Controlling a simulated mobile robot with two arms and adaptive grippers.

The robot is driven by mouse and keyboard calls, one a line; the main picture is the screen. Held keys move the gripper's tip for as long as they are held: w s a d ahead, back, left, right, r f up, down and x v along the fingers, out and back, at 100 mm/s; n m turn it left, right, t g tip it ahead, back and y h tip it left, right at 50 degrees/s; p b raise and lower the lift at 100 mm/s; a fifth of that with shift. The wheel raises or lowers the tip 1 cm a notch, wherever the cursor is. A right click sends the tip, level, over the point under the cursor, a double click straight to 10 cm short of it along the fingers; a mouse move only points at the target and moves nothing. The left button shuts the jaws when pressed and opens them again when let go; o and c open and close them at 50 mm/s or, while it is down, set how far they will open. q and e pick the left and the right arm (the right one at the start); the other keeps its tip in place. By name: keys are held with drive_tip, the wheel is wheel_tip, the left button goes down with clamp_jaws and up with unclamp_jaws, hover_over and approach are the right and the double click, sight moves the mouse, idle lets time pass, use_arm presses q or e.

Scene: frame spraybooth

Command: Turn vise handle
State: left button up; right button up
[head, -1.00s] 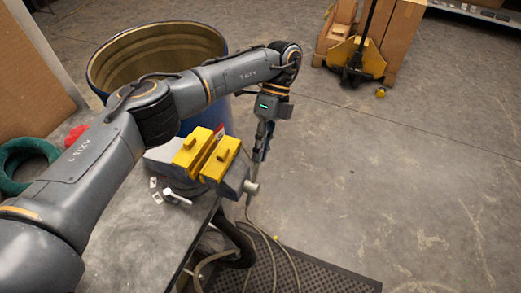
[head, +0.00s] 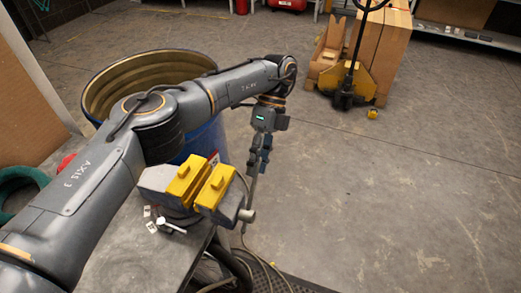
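The bench vise (head: 157,181) has a grey body and yellow jaw covers (head: 214,187). It sits at the corner of the bench. The round end of its screw (head: 246,215) sticks out on the right side. A thin grey bar, which looks like the vise handle (head: 251,191), runs up from near the screw end towards my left gripper. My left gripper (head: 260,165) points down just right of and above the vise, with its fingers at the bar's upper part. The fingers are small and dark, and I cannot tell whether they close on the bar. My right gripper is out of view.
The grey bench top (head: 140,258) carries a few small loose parts (head: 171,225). A large open blue drum (head: 205,140) stands behind the vise. Hoses (head: 235,268) hang below the bench edge. A yellow pallet jack (head: 348,85) with boxes is farther back. The floor at right is clear.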

use_arm(q)
drive_tip(key=shift+v, duration=2.05)
